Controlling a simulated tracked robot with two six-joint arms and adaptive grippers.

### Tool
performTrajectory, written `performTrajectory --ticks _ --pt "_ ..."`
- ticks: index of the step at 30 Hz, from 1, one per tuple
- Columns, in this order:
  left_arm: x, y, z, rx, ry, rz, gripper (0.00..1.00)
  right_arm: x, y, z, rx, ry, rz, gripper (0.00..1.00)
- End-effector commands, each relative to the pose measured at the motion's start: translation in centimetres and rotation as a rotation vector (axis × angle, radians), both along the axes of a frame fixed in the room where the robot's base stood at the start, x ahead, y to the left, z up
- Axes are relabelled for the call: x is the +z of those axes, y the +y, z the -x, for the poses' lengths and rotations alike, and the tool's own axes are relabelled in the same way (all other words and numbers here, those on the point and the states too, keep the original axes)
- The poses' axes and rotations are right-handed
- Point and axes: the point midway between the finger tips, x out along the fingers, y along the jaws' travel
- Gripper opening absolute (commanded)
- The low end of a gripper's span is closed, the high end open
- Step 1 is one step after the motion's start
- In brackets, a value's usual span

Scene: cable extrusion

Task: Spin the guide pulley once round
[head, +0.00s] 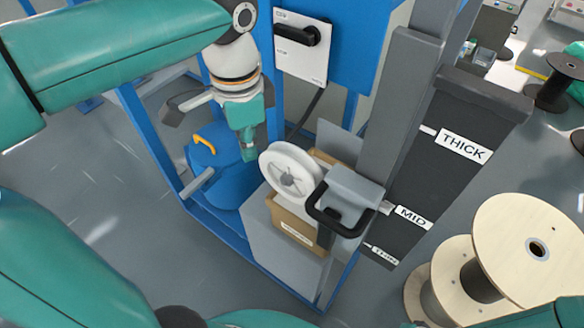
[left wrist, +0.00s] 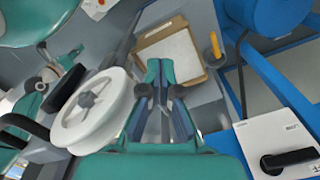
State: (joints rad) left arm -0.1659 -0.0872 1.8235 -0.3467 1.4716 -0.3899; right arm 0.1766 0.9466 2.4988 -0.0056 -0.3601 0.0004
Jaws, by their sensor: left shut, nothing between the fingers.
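The guide pulley (head: 290,174) is a white spoked wheel with a grey hub, standing upright on the grey machine body. It also shows in the left wrist view (left wrist: 100,98), to the left of my fingers. My left gripper (head: 249,152) points down beside the pulley's upper left rim in the head view. In the left wrist view its fingers (left wrist: 160,75) are shut together and empty, and they look apart from the wheel. I cannot make out my right gripper in either view.
A black handle (head: 326,212) stands close right of the pulley. A cardboard box (head: 298,228) sits below it. A blue drum (head: 218,172) with a yellow handle stands left. A switch panel (head: 301,46) is behind. Wooden reels (head: 515,245) stand at the right.

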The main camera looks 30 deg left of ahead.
Motion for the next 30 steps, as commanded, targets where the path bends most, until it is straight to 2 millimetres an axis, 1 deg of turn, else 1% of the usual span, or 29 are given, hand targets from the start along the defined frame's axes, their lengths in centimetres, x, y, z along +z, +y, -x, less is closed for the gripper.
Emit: performTrajectory --ticks 2,5,15,19,22,30 --pt "0.2 0.0 0.0 0.000 0.000 0.000 0.00 0.2 0.0 0.0 0.000 0.000 0.000 0.00" --pt "1.1 0.0 0.0 0.000 -0.001 0.001 0.00 1.1 0.0 0.0 0.000 0.000 0.000 0.00" --pt "6.3 0.0 0.0 0.000 0.000 0.000 0.00 5.9 0.0 0.0 0.000 0.000 0.000 0.00" --pt "8.0 0.0 0.0 0.000 0.000 0.000 0.00 7.5 0.0 0.0 0.000 0.000 0.000 0.00" --pt "8.4 0.0 0.0 0.000 0.000 0.000 0.00 7.9 0.0 0.0 0.000 0.000 0.000 0.00" --pt "8.2 0.0 0.0 0.000 0.000 0.000 0.00 7.7 0.0 0.0 0.000 0.000 0.000 0.00"
